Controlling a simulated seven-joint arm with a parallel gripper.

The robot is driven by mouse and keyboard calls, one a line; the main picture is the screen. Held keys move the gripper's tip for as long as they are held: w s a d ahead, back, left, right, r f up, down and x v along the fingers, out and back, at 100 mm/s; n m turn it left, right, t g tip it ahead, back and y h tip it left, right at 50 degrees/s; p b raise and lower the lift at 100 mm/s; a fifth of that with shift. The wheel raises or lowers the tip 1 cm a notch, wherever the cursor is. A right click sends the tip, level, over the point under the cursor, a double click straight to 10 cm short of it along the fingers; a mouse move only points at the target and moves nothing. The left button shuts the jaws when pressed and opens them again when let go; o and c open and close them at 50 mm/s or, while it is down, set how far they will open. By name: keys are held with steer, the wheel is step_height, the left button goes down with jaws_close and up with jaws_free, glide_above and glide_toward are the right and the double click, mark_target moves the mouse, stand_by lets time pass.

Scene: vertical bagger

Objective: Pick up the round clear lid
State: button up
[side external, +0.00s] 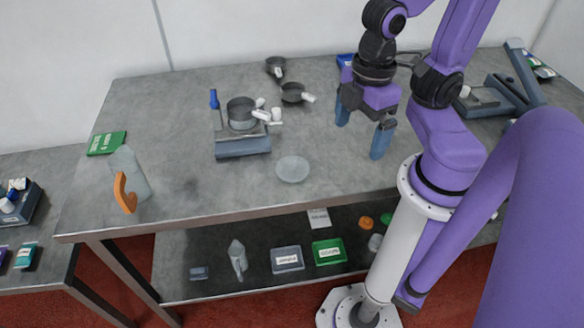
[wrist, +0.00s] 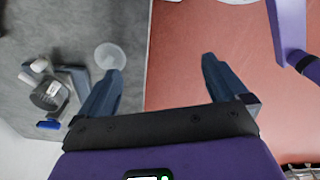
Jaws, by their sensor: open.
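The round clear lid (side external: 293,169) lies flat on the grey tabletop, near its front edge and right of the small scale-like stand. It also shows in the wrist view (wrist: 110,56), just beyond the tip of the left finger. My gripper (side external: 362,140) is open and empty above the right part of the table, to the right of the lid and apart from it. In the wrist view my gripper (wrist: 162,64) has its two fingers wide apart, with the table edge and red floor between them.
A grey stand (side external: 243,147) with a dark pot (side external: 241,112) on it is left of the lid. Two small pans (side external: 293,92) (side external: 276,67) sit behind. The tabletop around the lid is clear.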

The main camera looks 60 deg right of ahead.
steer(key=w+n, duration=0.5)
steer(key=w, duration=0.2)
steer(key=n, duration=0.6)
glide_toward(293, 164)
step_height(293, 164, down, 4)
steer(key=shift+w+r, duration=0.1)
steer(key=shift+a+f, duration=0.1)
steer(key=shift+f, duration=2.7)
steer(key=c, duration=0.8)
